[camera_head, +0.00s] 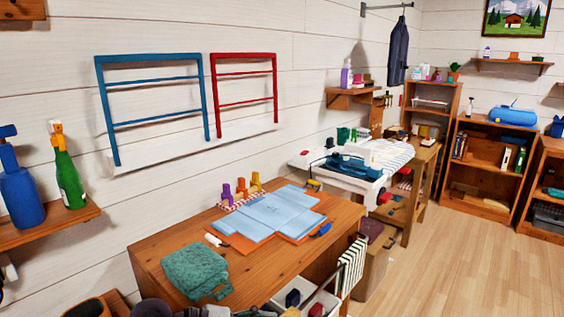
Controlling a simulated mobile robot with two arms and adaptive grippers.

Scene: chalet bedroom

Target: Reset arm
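Neither of my grippers can be made out in the head view. Dark grey and white rounded shapes cut off at the bottom edge, left of the middle, may be parts of my arm, but I cannot tell. The wooden desk (160,258) stands in front of me. On it lie a crumpled green cloth (196,270), a light blue folded sheet (268,213) over an orange one, and several coloured spools (242,190).
A wall shelf (60,228) at the left holds a blue bottle (20,190) and a green bottle (68,175). A striped cloth (352,265) hangs at the desk's right end. A white bin (325,298) sits below. Open wooden floor (440,265) lies to the right.

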